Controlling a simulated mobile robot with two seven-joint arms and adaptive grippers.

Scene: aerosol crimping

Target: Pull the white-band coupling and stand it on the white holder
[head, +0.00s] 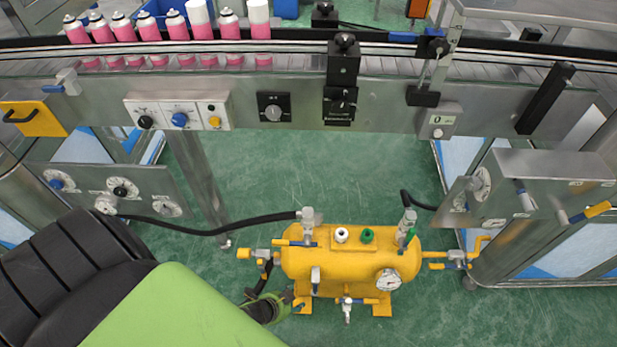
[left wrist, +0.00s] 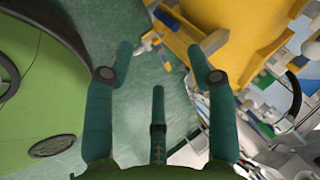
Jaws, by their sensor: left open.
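The yellow tank (head: 350,258) stands on the floor, with a white holder (head: 341,234) and a green holder (head: 367,236) on its top. A grey coupling (head: 308,216) with a black hose sits upright at the tank's left end; its band colour is hard to make out. Another coupling (head: 408,221), with green at its base, sits at the right end. My left gripper (head: 277,285) is low at the tank's left end, below the left coupling, partly hidden by my green arm. In the left wrist view its teal fingers (left wrist: 160,76) are apart, with nothing between them. My right gripper is out of view.
The black hose (head: 205,231) runs from the left coupling to a dial panel (head: 121,190). A blue-handled valve (head: 302,243) is close beside that coupling. The conveyor (head: 290,93) with pink-and-white cans crosses behind.

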